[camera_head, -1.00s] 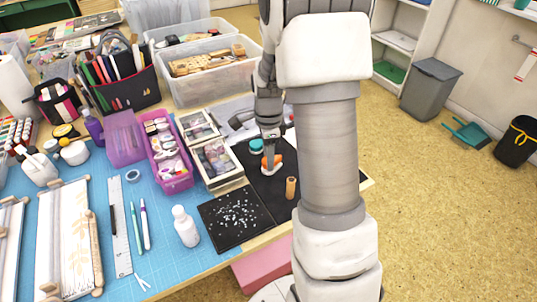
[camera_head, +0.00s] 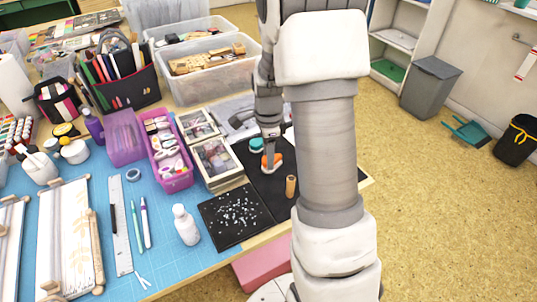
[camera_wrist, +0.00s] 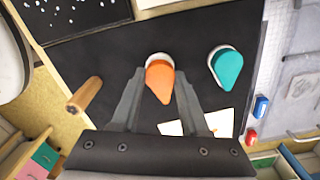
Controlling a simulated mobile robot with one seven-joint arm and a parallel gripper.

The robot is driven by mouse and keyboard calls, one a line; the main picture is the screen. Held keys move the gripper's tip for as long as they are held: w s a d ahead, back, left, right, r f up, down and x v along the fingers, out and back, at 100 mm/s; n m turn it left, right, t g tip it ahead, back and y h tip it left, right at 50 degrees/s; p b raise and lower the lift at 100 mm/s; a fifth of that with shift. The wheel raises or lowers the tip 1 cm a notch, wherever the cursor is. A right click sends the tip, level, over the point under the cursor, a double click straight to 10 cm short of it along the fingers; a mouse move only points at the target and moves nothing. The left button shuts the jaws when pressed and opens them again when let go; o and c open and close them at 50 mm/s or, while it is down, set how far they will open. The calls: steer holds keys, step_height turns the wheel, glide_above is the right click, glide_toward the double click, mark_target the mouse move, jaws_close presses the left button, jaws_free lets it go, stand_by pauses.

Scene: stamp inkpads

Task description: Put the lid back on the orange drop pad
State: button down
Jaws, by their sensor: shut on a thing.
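The orange drop-shaped lid (camera_wrist: 160,82) lies between the two fingers of my gripper (camera_wrist: 160,78), which is shut on its sides. A white rim shows at the lid's rounded end; I cannot tell whether the lid is seated on a white base or just above it. In the head view the orange lid (camera_head: 272,160) is below my gripper (camera_head: 270,148), over the black mat (camera_head: 262,183). A teal drop pad (camera_wrist: 229,68) with a white rim sits to the right in the wrist view. The teal pad also shows in the head view (camera_head: 256,145), behind the orange one.
A wooden cylinder (camera_head: 291,186) stands on the mat near its right edge. A black tray with pale bits (camera_head: 236,214) and wood-framed boxes (camera_head: 217,160) lie to the left. Small blue (camera_wrist: 261,107) and red (camera_wrist: 251,138) items lie beyond the mat.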

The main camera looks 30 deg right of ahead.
steer(key=shift+f, duration=0.55)
stand_by(1.9)
jaws_free()
stand_by(0.5)
steer(key=shift+r, duration=0.1)
steer(key=shift+r+p, duration=3.1)
steer(key=shift+r, duration=0.35)
jaws_close()
